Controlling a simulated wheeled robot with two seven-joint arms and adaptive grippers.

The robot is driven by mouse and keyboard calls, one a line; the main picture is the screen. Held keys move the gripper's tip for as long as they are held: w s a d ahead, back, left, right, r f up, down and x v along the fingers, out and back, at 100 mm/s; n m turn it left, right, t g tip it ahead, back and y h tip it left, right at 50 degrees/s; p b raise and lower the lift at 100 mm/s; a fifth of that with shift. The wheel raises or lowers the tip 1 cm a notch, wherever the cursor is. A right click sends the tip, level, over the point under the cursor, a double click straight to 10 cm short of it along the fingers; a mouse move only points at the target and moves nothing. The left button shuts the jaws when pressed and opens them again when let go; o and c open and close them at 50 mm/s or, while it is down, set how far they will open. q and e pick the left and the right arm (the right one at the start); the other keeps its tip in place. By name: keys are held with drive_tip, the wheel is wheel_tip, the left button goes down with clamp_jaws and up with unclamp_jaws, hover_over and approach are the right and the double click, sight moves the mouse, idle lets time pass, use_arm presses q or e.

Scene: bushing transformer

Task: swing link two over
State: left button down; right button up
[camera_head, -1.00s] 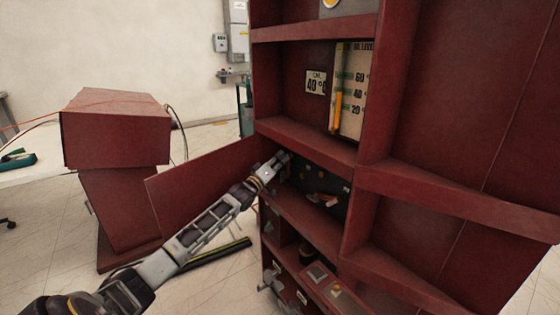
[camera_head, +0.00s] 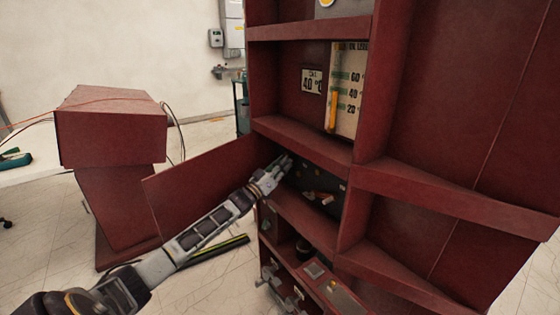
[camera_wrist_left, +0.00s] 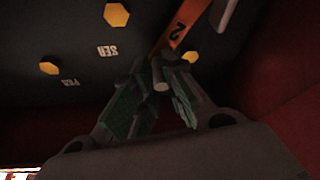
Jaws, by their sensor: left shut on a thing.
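Link two is an orange strip marked "2" (camera_wrist_left: 186,22) on the dark panel, seen in the left wrist view. It runs from the upper right down to my left gripper (camera_wrist_left: 158,78), whose greenish fingers are shut around the grey peg at the link's lower end. The fingers partly hide that end. In the head view my left gripper (camera_head: 278,170) reaches into the middle-left bay of the red cabinet, at the dark panel (camera_head: 318,187). The link cannot be made out clearly there. My right gripper is not in view.
Yellow hex bolts (camera_wrist_left: 117,14) and the labels "SER" (camera_wrist_left: 108,50) and "PAR" (camera_wrist_left: 70,83) sit on the panel. Another grey peg (camera_wrist_left: 226,13) stands at upper right. The open red door (camera_head: 195,185) lies left of the bay; a shelf (camera_head: 300,138) crosses above it.

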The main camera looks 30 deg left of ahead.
use_arm(q)
drive_tip(key=d+f+m+g+h, duration=0.1)
drive_tip(key=m+h, duration=0.1)
drive_tip(key=m, duration=0.1)
drive_tip(key=s+d+f+m+g+h, duration=0.1)
drive_tip(key=f+m, duration=0.1)
drive_tip(key=m, duration=0.2)
drive_tip(key=d+f+m+h+b, duration=0.1)
drive_tip(key=m+h, duration=0.1)
drive_tip(key=m, duration=0.2)
drive_tip(key=shift+s+d+f+g+h, duration=0.2)
drive_tip(key=shift+f+g+h, duration=0.1)
drive_tip(key=shift+g, duration=0.1)
drive_tip(key=shift+d+f+m, duration=0.1)
drive_tip(key=shift+f+m, duration=0.1)
drive_tip(key=shift+m, duration=0.4)
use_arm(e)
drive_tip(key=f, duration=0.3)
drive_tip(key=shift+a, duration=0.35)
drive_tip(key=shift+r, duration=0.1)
use_arm(q)
drive_tip(key=c, duration=1.5)
unclamp_jaws()
drive_tip(key=shift+c, duration=0.2)
drive_tip(key=shift+o, duration=0.4)
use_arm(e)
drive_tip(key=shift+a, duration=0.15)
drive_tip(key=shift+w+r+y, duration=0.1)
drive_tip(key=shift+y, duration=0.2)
